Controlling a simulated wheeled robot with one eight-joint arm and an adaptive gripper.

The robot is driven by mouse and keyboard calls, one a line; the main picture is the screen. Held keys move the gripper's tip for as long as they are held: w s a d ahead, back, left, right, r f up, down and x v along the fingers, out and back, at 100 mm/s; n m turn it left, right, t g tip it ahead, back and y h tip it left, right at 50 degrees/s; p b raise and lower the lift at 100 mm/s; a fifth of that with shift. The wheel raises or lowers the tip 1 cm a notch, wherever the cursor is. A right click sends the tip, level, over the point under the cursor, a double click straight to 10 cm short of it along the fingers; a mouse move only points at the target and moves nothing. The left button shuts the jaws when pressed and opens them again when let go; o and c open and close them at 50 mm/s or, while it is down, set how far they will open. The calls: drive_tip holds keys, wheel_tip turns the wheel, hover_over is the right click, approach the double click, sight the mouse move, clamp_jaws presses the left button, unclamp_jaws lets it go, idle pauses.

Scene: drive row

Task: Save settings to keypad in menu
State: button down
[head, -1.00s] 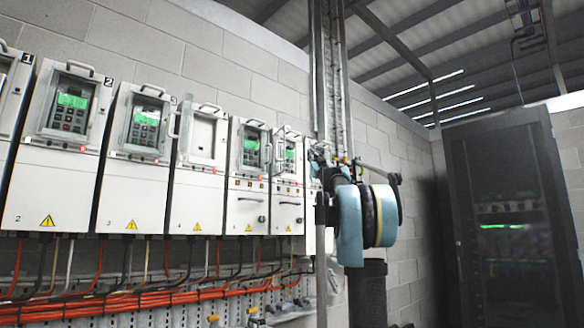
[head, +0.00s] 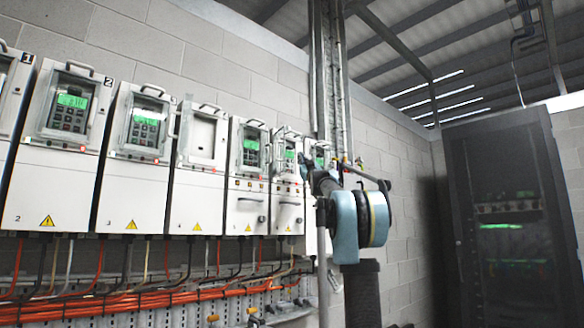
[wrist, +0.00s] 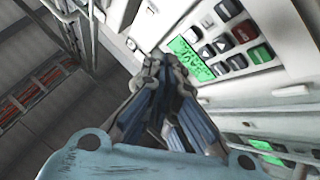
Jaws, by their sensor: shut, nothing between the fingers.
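In the wrist view, my gripper (wrist: 162,62) is shut and empty. Its fingertips are beside the lit green screen (wrist: 190,58) of a keypad and overlap its near edge in the picture. I cannot tell whether they touch it. The screen carries large lettering, too slanted to read surely. The keypad's buttons (wrist: 221,46) are dark, grey, red and green, and uncovered. In the head view, my arm reaches toward the far end of the drive row, where a drive's green screen (head: 321,156) shows beside the arm. The fingertips are hard to make out there.
Other drives with lit keypads (head: 70,112) line the wall to the left; one drive (head: 201,135) has an empty keypad recess. Orange and black cables (head: 150,297) run below. A dark cabinet (head: 510,220) stands at right. A neighbouring keypad (wrist: 265,146) shows in the wrist view.

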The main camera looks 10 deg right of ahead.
sight(293, 154)
drive_tip(key=shift+w+a, duration=0.65)
drive_tip(key=shift+w, duration=0.25)
drive_tip(key=shift+w+a, duration=0.1)
drive_tip(key=shift+w, duration=0.05)
idle(0.9)
drive_tip(key=shift+w+a+r, duration=0.1)
drive_tip(key=shift+w+a, duration=0.05)
drive_tip(key=shift+w, duration=0.05)
drive_tip(key=shift+w+a, duration=0.2)
drive_tip(key=shift+w, duration=0.1)
idle(0.9)
drive_tip(key=shift+s, duration=0.1)
drive_tip(key=shift+s+d, duration=0.45)
drive_tip(key=shift+s, duration=0.1)
drive_tip(key=shift+s+d, duration=0.1)
idle(0.3)
drive_tip(key=s+d, duration=0.1)
drive_tip(key=s, duration=0.1)
drive_tip(key=s+d, duration=0.1)
drive_tip(key=shift+s+d, duration=0.35)
drive_tip(key=shift+s, duration=0.05)
